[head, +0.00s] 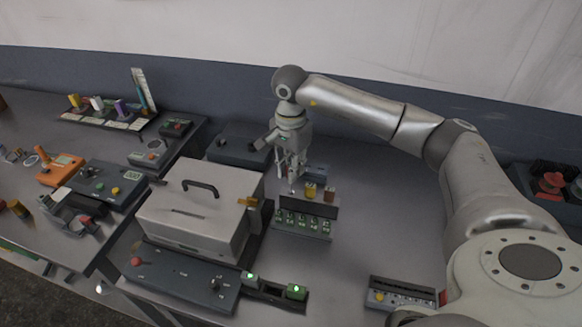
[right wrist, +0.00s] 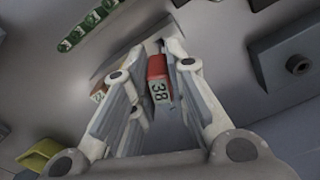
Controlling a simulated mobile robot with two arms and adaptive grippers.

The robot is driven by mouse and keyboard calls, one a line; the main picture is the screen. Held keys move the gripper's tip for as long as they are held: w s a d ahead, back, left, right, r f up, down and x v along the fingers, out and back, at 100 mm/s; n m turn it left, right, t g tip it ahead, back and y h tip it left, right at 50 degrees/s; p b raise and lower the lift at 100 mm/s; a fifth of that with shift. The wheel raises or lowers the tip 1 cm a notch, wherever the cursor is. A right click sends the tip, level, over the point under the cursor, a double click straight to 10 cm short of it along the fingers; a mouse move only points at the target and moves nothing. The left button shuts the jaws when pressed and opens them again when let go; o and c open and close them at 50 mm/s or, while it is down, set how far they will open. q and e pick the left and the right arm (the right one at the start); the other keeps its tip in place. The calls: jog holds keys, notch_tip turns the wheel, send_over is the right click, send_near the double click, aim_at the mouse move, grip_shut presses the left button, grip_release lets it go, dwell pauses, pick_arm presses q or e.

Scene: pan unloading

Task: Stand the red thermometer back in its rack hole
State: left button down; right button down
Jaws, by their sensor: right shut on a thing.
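My right gripper (head: 291,180) is at the back left of the small rack (head: 302,226), its fingers pointing down. In the right wrist view it is shut on the red thermometer (right wrist: 157,66), whose red top and white label reading 38 show between the fingers. Its lower part is hidden there, and I cannot make it out clearly in the head view. The rack has a dark front with a row of green-marked labels. A yellow-topped thermometer (head: 310,190) and an orange-brown one (head: 329,194) stand at it, right of the gripper. My left gripper is not in view.
A large grey box with a handle (head: 200,212) stands close left of the rack. A control panel (head: 183,276) lies in front of it. A small labelled tray (head: 400,295) lies at front right. The table right of the rack is clear.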

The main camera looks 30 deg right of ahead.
aim_at(291, 191)
jog(key=shift+f+b, duration=2.6)
jog(key=shift+f, duration=0.5)
dwell(1.6)
jog(key=c, duration=1.3)
grip_release()
notch_tip(291, 191, up, 12)
jog(key=shift+r, duration=0.1)
